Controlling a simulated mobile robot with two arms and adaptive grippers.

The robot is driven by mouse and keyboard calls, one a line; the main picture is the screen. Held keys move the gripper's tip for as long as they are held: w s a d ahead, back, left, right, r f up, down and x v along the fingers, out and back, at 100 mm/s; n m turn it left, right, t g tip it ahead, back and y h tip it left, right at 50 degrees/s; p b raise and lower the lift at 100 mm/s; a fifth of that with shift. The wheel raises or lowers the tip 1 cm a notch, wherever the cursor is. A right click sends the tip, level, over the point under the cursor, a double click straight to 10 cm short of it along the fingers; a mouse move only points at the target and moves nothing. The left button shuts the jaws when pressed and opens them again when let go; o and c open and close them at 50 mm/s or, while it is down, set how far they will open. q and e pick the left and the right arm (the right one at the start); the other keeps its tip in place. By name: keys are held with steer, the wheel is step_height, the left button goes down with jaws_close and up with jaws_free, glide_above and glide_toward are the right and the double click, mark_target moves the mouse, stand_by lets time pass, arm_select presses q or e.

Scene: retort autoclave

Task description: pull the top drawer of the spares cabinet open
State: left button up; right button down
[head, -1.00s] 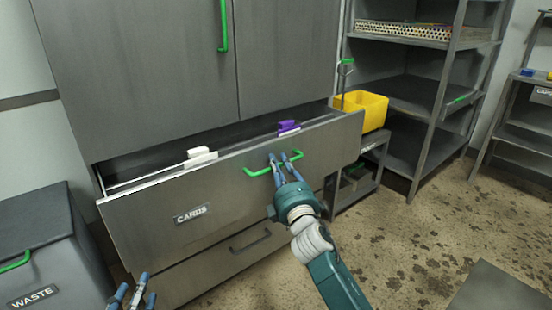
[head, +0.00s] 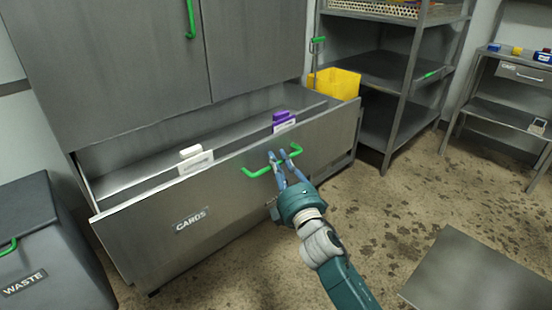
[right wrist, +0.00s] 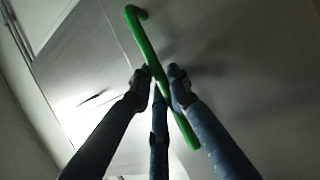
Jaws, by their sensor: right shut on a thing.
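The spares cabinet (head: 130,65) is grey metal with two upper doors. Its top drawer (head: 240,185), labelled CARDS, stands pulled out, with its inside showing. A white item (head: 194,158) and a purple item (head: 283,121) are in the drawer. My right gripper (head: 277,158) is shut on the drawer's green handle (head: 258,171). In the right wrist view the blue fingers (right wrist: 158,78) close around the green bar (right wrist: 146,45). My left gripper is out of view.
A grey WASTE bin (head: 45,235) stands left of the drawer. A yellow bin (head: 338,84) sits behind the drawer's right end, beside a shelf rack (head: 400,90). A grey plate (head: 470,275) lies on the floor at right. The speckled floor between is clear.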

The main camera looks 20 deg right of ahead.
stand_by(0.3)
steer(key=c, duration=1.9)
jaws_free()
steer(key=s+f, duration=0.2)
steer(key=s, duration=1)
steer(key=shift+a, duration=0.25)
steer(key=shift+w+f, duration=0.1)
